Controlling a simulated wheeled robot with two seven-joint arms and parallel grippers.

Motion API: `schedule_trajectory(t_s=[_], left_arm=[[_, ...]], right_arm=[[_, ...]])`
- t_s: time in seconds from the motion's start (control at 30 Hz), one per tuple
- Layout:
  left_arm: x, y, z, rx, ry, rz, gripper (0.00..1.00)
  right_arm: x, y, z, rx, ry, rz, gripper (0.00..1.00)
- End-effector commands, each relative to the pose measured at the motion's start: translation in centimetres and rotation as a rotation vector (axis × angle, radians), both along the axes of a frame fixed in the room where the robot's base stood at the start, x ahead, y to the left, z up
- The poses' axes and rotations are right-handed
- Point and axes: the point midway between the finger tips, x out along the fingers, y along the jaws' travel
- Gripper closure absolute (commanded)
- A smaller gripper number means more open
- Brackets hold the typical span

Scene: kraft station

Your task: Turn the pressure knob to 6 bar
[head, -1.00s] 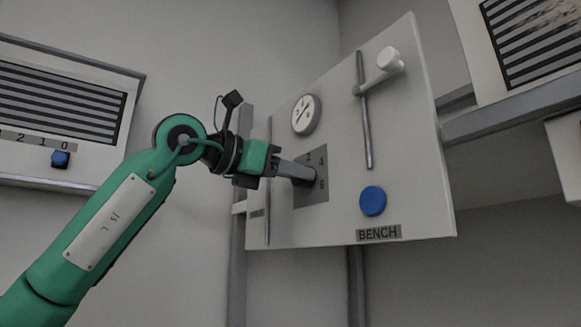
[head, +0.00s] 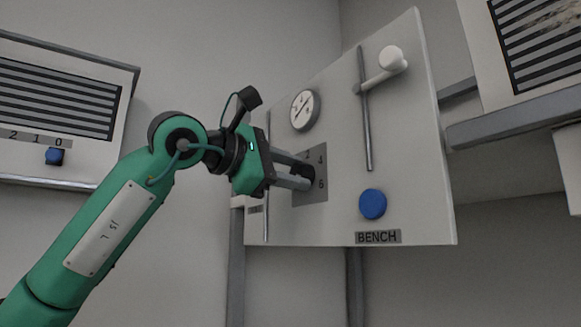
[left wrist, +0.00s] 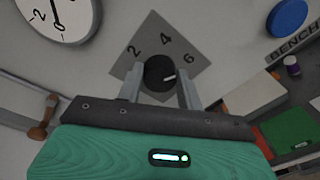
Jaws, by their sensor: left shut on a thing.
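The black pressure knob (left wrist: 158,70) sits on a grey diamond-shaped plate (left wrist: 190,45) marked 2, 4 and 6. Its white pointer mark points right, roughly to the 6 side. My left gripper (left wrist: 160,84) has one finger on each side of the knob and is shut on it. In the head view the left gripper (head: 307,178) reaches the panel from the left, and its fingers mostly hide the knob. The round gauge (head: 305,110) is above the plate; in the wrist view the gauge (left wrist: 58,15) is cut off, so its reading is unclear. My right gripper is not in view.
The white panel (head: 400,150) also bears a blue button (head: 373,203), a white-knobbed lever (head: 390,60) in a vertical slot and a BENCH label (head: 378,237). Another unit with a small blue knob (head: 54,156) hangs at the left.

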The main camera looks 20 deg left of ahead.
Motion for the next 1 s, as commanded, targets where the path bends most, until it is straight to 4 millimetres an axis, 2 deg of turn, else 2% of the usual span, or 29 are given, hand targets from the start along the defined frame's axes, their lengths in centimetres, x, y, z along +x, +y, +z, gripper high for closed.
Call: schedule_trajectory(t_s=[0.7, 0.73, 0.8, 1.0], left_arm=[[0.06, -0.07, -0.23, 0.059, -0.040, 0.001, 0.86], [0.06, -0.07, -0.23, 0.059, -0.040, 0.001, 0.57], [0.05, -0.08, -0.21, 0.058, -0.040, 0.000, 0.44], [0.02, -0.05, -0.11, 0.057, -0.042, 0.000, 0.42]], right_arm=[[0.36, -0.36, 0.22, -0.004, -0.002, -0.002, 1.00], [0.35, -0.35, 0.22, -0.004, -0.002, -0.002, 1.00], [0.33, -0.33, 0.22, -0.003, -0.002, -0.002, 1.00], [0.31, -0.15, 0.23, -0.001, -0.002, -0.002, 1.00]])
